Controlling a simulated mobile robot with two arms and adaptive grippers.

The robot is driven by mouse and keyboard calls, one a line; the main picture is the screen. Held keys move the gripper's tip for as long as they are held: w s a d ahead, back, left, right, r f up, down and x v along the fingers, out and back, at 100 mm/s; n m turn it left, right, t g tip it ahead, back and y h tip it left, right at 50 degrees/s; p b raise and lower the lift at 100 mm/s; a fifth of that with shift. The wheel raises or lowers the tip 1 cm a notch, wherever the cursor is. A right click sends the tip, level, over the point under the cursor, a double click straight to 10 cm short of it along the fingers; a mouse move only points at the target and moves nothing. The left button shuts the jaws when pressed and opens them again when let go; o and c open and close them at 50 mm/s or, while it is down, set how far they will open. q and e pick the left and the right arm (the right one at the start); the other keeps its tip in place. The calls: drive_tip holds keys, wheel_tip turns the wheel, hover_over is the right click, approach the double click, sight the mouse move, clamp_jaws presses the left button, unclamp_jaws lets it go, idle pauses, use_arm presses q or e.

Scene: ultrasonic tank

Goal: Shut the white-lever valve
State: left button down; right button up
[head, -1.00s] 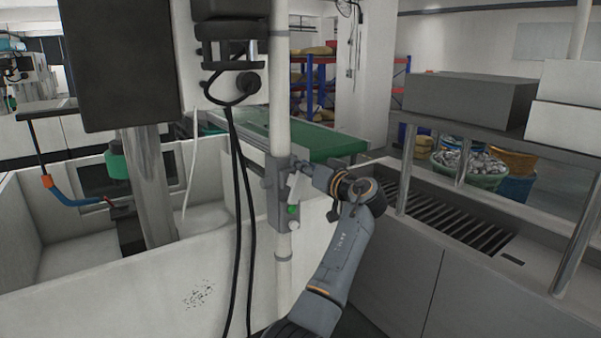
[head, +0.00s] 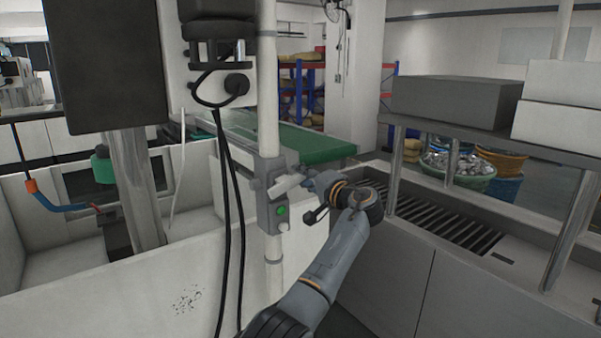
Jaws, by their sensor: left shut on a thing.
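The white lever (head: 284,187) sits on the front of a grey valve body (head: 263,208) on the vertical white pipe (head: 274,284). The lever slants up to the right, nearer level than upright. My left gripper (head: 306,180) is at the lever's right, outer end and shut on it. The gripper's dark wrist hides part of the fingers, so the exact contact is hard to see. A green round button (head: 281,210) and a pale knob (head: 284,226) show below the lever. My right gripper is not in the picture.
Black cables (head: 226,190) hang just left of the pipe. A white-walled tank (head: 130,290) stands at the left, and a steel counter with a slatted grate (head: 440,220) at the right. A green conveyor (head: 310,143) lies behind the valve.

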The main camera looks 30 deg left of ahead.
use_arm(q)
drive_tip(key=shift+w+f+m+p, duration=0.1)
drive_tip(key=shift+f+m+p, duration=0.4)
drive_tip(key=shift+m, duration=1.1)
drive_tip(key=shift+f, duration=0.2)
drive_tip(key=c, duration=1.1)
unclamp_jaws()
drive_tip(key=shift+d, duration=0.1)
drive_tip(key=v, duration=1.2)
drive_tip(key=shift+f, duration=0.1)
